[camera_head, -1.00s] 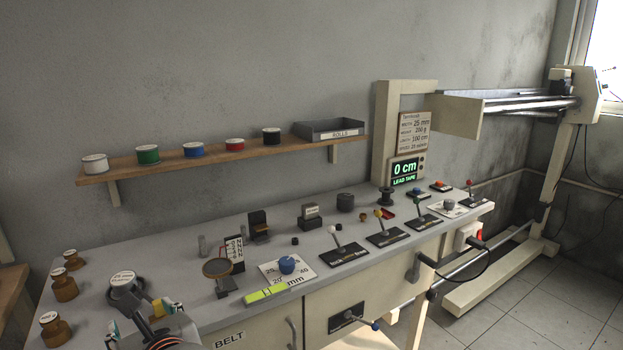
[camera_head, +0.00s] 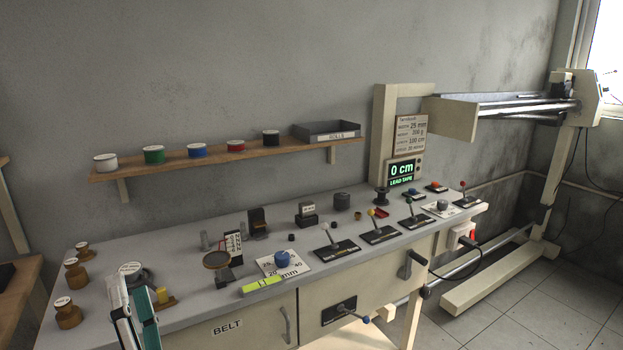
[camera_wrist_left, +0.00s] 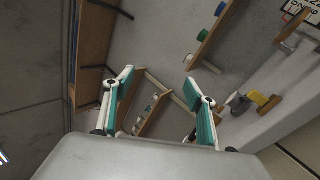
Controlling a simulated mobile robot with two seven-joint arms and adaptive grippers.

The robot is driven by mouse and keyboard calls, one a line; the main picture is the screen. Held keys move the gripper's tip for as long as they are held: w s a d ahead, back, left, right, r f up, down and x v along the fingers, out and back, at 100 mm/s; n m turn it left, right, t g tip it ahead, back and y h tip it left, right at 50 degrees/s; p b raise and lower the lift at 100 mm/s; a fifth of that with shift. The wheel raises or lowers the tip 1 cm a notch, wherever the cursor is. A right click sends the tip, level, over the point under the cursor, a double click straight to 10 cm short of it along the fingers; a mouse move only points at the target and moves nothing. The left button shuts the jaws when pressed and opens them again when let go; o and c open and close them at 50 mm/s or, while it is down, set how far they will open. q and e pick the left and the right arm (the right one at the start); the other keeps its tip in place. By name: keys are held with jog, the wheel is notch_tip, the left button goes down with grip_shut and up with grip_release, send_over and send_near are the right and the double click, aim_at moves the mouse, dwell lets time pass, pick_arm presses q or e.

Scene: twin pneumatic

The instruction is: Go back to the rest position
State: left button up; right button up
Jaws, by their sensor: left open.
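My left gripper (camera_head: 131,288) is at the lower left of the head view, in front of the bench's left end. Its teal and white fingers point upward and look empty. They overlap part of a round white-topped item (camera_head: 130,268) on the bench in this view. In the left wrist view the gripper (camera_wrist_left: 158,82) has its two fingers spread wide apart with nothing between them. My right gripper is in neither view.
A wall shelf (camera_head: 215,158) holds coloured spools. A wooden table (camera_head: 22,290) stands at the far left.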

pick_arm(q)
jog(key=s+d+f+m+g+h+p, duration=0.1)
jog(key=d+f+m+h, duration=0.6)
jog(key=f+m+h, duration=0.45)
jog(key=d+f+m+h, duration=0.6)
jog(key=f+m+h, duration=0.25)
jog(key=m, duration=0.55)
jog(key=s+a+f+m+g+y, duration=0.1)
jog(key=s+f+m+g, duration=0.2)
jog(key=s+f, duration=0.3)
jog(key=s+a+f+m+g+y, duration=0.1)
jog(key=s+f+m+g, duration=0.3)
jog(key=f, duration=1.3)
jog(key=s+a+g, duration=0.1)
jog(key=s, duration=0.1)
jog(key=shift+s+a+f+g+y+p, duration=0.25)
jog(key=shift+s+f+g+y+p, duration=0.05)
jog(key=shift+s+y+p, duration=0.1)
